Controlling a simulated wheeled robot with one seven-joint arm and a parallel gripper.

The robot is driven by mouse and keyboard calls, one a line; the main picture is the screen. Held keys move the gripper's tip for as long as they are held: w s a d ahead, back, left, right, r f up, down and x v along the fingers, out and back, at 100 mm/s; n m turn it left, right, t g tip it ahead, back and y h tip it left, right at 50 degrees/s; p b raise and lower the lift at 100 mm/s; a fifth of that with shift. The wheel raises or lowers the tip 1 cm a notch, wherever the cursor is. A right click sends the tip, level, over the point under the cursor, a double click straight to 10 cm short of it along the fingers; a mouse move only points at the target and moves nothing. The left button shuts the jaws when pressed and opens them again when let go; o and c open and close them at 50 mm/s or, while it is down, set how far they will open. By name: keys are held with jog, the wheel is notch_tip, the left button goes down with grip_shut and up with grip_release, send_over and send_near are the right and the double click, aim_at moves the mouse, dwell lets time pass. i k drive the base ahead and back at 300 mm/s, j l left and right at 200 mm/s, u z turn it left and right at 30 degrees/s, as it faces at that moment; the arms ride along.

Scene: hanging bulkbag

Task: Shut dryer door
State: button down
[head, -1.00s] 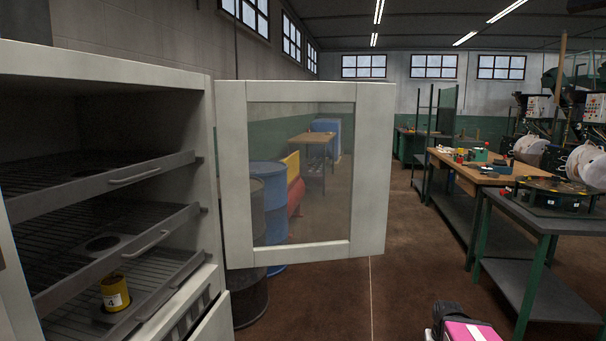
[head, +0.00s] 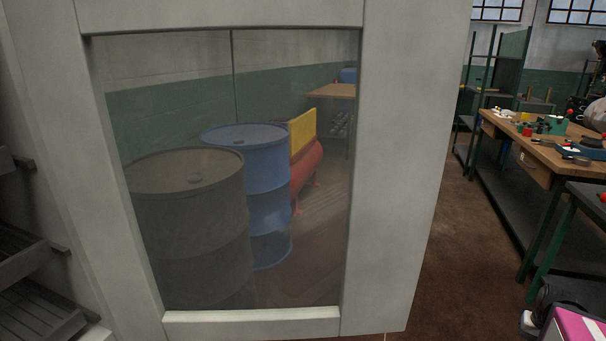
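The dryer door (head: 402,165) is a pale grey frame around a large clear window. It stands open and fills the left and middle of the head view, very close to the camera. Its right edge is free, with the room showing beyond it. The dryer (head: 38,318) is at the left edge, where only the ends of its dark shelves show; most of its inside is out of view. My gripper is not in view.
Through the window I see a dark drum (head: 190,225) and a blue drum (head: 268,190). Workbenches (head: 535,150) with small parts stand on the right. Brown floor (head: 440,270) is open between door and benches.

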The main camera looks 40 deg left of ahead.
aim_at(410, 57)
jog(key=i+u, duration=0.3)
jog(key=i, duration=0.3)
jog(key=i+u, duration=0.3)
jog(key=i, duration=0.3)
jog(key=i+l+u, duration=0.3)
jog(key=i, duration=0.3)
jog(key=i+u, duration=0.25)
jog(key=u, duration=0.2)
jog(key=i+u, duration=0.25)
jog(key=u, duration=0.2)
jog(key=i+l+u, duration=0.15)
jog(key=u, duration=3.15)
jog(key=k+u, duration=0.3)
jog(key=i+l, duration=0.05)
